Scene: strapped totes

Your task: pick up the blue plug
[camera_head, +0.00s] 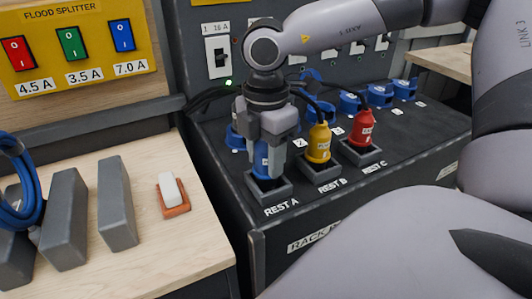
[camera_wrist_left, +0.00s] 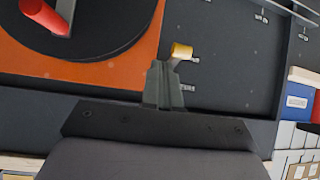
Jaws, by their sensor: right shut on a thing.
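The blue plug (camera_head: 261,158) stands upright in the dark square holder marked REST A (camera_head: 268,188) in the head view. My right gripper (camera_head: 268,150) comes down from above and is shut on the plug, its fingers on either side; they hide the plug's upper part. My left gripper (camera_wrist_left: 164,85) shows only in the left wrist view, with its fingers together. A small yellow piece (camera_wrist_left: 181,51) shows just beyond their tips; I cannot tell whether they touch it.
A yellow plug (camera_head: 319,143) and a red plug (camera_head: 362,128) stand in REST B and REST C, close on the right. Blue sockets (camera_head: 380,95) line the back. A wooden bench (camera_head: 150,250) at left holds grey blocks (camera_head: 115,200) and a white-and-orange item (camera_head: 172,193).

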